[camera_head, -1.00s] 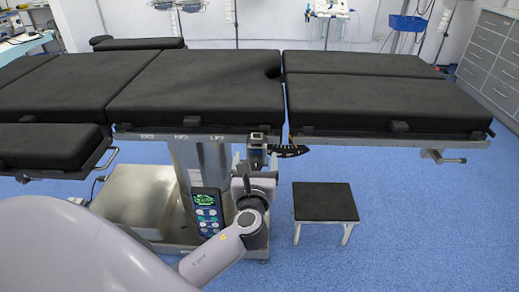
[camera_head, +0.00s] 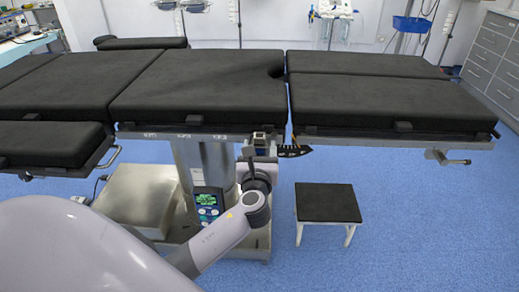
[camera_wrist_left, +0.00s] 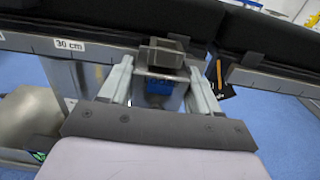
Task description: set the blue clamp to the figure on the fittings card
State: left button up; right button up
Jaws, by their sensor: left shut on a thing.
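The blue clamp (camera_wrist_left: 160,87) sits at the table's side rail, with a grey metal block (camera_wrist_left: 163,56) above its blue part in the left wrist view. My left gripper (camera_wrist_left: 162,74) has one finger on each side of it and is shut on it. In the head view the left gripper (camera_head: 258,162) is at the rail below the middle table section; the clamp there is small and mostly hidden. The rail (camera_wrist_left: 20,40) carries a label reading 30 cm (camera_wrist_left: 70,45). I cannot make out a fittings card. My right gripper is not in view.
A black fan-shaped plate (camera_head: 293,151) hangs just right of the clamp; an orange pointer (camera_wrist_left: 220,72) shows there in the wrist view. A hand control (camera_head: 207,200) with a green screen is on the column, partly behind my arm. A step stool (camera_head: 327,203) stands on the floor.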

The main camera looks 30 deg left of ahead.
pick_arm(q)
jog(key=s+a+p, duration=0.1)
jog(key=a, duration=0.2)
jog(key=s+a+p, duration=0.1)
jog(key=shift+s+a+r+p, duration=0.15)
jog(key=shift+s+r+p, duration=0.05)
jog(key=shift+s+p, duration=0.15)
jog(key=s+a, duration=0.1)
jog(key=a, duration=0.2)
jog(key=s+a+p, duration=0.1)
jog(key=shift+s+a+f, duration=0.15)
jog(key=shift+s+a, duration=0.1)
jog(key=shift+s, duration=0.1)
jog(key=shift+s+a, duration=0.2)
jog(key=shift+a, duration=0.15)
jog(key=o, duration=1.4)
jog(key=shift+s+d, duration=0.1)
jog(key=shift+d, duration=0.05)
